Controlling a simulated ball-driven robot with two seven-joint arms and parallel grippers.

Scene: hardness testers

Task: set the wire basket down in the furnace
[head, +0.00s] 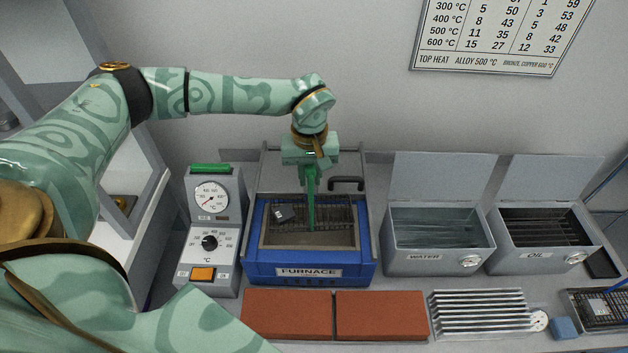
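The furnace (312,270) is a blue box with an open top. A dark wire basket (335,212) is inside its opening, with a small dark block (283,213) at its left. My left gripper (311,226) points straight down into the opening, its green fingers close together and appearing to grip the basket. The fingers hide part of the mesh, and I cannot tell whether the basket touches the furnace floor. My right gripper is not in view.
A control unit with a dial (211,198) stands left of the furnace. Water (437,262) and oil (541,258) tanks with raised lids stand right. Two red-brown slabs (288,314) lie in front. Another mesh basket (600,310) is at the lower right.

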